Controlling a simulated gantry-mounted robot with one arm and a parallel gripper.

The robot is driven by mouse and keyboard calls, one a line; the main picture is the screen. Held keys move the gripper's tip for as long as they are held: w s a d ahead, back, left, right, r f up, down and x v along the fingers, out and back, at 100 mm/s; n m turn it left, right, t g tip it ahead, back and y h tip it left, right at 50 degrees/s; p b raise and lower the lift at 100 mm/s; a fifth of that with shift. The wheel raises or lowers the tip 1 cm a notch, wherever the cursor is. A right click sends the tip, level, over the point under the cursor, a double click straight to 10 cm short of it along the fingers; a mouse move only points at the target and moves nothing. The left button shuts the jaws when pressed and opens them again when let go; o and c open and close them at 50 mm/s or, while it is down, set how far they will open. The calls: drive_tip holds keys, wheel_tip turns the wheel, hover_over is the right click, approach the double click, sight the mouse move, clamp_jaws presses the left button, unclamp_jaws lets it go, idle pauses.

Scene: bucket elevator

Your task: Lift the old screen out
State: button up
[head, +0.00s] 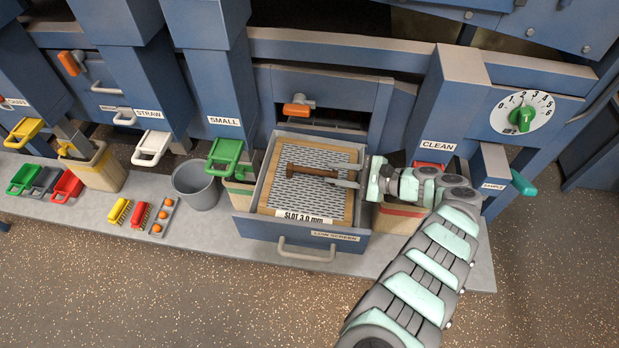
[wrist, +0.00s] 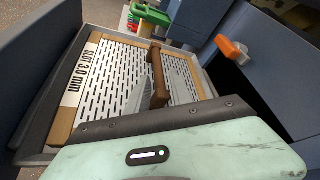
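The old screen (head: 327,204) is a wood-framed slotted metal plate labelled "SLOT 3.0 mm". A brown bar handle (head: 307,170) crosses the screen's middle. The screen (wrist: 111,78) and its handle (wrist: 155,73) also show in the wrist view. My gripper (head: 344,178) is over the right part of the screen, at the handle's right end. Its two grey fingers look apart in the head view, with no clear grip on the handle. In the wrist view my gripper's body hides the near part of the screen.
An orange latch (head: 296,110) sits above the opening behind the drawer. A grey bucket (head: 196,186) and a wooden bin under the green "SMALL" spout (head: 224,151) stand to the left. Another bin (head: 393,222) stands right of the drawer, under my arm. Brushes (head: 139,214) lie on the platform.

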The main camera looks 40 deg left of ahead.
sight(316, 172)
drive_tip(key=shift+x, duration=1.15)
drive_tip(key=shift+s+a+p, duration=0.4)
drive_tip(key=shift+a, duration=0.15)
drive_tip(key=x, duration=0.4)
drive_tip(key=shift+s+f, duration=0.1)
drive_tip(key=shift+s, duration=0.05)
drive_tip(key=shift+d, duration=0.15)
drive_tip(key=shift+c, duration=0.2)
clamp_jaws()
